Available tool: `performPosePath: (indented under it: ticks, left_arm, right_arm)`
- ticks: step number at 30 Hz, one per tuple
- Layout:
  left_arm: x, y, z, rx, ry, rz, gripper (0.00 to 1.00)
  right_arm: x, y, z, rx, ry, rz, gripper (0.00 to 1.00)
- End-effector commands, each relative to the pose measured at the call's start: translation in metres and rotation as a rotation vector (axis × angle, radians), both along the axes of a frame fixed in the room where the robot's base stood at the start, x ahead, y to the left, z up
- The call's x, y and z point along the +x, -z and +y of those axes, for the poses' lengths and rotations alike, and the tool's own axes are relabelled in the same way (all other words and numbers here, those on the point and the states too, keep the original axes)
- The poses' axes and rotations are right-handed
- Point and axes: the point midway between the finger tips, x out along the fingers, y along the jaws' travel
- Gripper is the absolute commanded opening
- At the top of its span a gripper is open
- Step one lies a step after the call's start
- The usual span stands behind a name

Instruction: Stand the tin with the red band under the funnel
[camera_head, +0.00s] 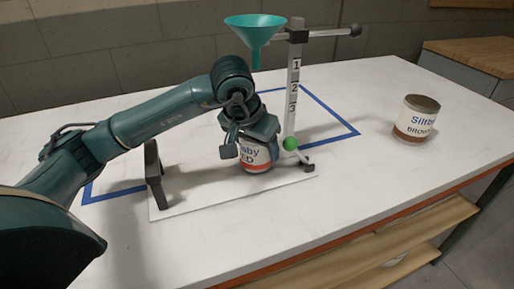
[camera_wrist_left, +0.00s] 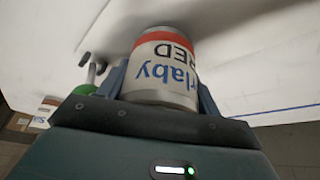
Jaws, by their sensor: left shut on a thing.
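The tin with the red band (camera_head: 256,160) is white with blue and black lettering that ends in "RED". My left gripper (camera_head: 250,138) is shut around its upper part from above. In the left wrist view the tin (camera_wrist_left: 162,70) sits between the two fingers. It is at the white base plate, near the foot of the stand; I cannot tell whether it touches the plate. The teal funnel (camera_head: 254,27) is held high on the numbered stand (camera_head: 292,85), above and behind the gripper in the picture. My right gripper is out of view.
A tin with a brown band (camera_head: 415,118) stands at the right of the white table (camera_head: 370,185). A dark upright bracket (camera_head: 154,175) stands at the plate's left end. A green knob (camera_head: 290,143) is low on the stand, close to the held tin. Blue tape (camera_head: 340,120) marks the table.

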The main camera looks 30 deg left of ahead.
Motion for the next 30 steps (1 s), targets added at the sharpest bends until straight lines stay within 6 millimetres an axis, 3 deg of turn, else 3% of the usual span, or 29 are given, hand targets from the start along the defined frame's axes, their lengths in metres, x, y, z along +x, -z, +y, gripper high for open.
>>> performPosePath:
  ticks: [2, 13, 14, 17, 25, 30]
  left_arm:
    - [0.0, 0.009, 0.0, -0.001, 0.0, 0.0, 0.38]
    - [0.0, 0.014, 0.0, -0.001, -0.001, -0.003, 0.38]
    - [0.0, 0.014, 0.0, -0.001, -0.001, -0.002, 0.65]
    - [0.0, 0.013, 0.0, 0.0, -0.001, -0.001, 0.73]
    - [0.0, 0.011, 0.0, 0.0, -0.001, -0.001, 0.73]
    - [-0.005, -0.006, 0.001, 0.0, -0.001, -0.005, 0.73]
  right_arm:
    - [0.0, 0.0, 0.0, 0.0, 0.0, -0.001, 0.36]
    - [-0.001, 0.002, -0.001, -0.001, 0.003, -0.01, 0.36]
    - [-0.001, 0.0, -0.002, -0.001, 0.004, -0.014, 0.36]
    - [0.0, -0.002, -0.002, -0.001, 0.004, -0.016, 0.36]
    - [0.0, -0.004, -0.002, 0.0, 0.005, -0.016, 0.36]
    - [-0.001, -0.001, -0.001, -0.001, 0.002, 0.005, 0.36]
